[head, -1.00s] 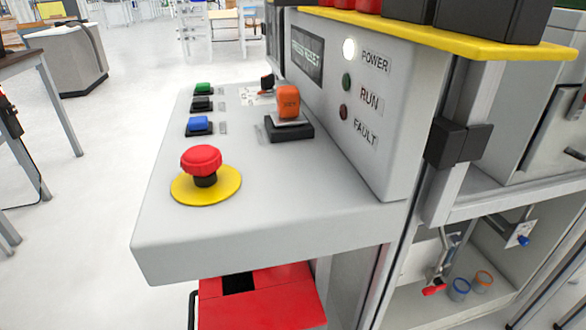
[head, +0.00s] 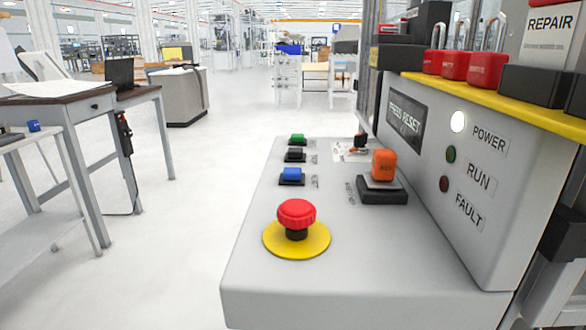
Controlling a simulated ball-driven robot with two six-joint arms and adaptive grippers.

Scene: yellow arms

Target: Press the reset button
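A control panel (head: 350,270) with a grey sloping top fills the lower right of the head view. A blue button (head: 292,175) sits on it, between a black button (head: 295,155) and the red mushroom knob (head: 296,215) on its yellow disc. A green button (head: 297,139) is farthest back. The small labels beside the buttons are too small to read. The display (head: 406,113) reads "PRESS RESET". The POWER lamp (head: 458,122) is lit white; the RUN and FAULT lamps look dark. Neither of my grippers is in view.
An orange-topped switch (head: 383,170) stands on the panel's right side. Red padlocks (head: 487,68) sit on the yellow shelf (head: 500,95) above. A desk (head: 60,110) stands at the left. The white floor between desk and panel is clear.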

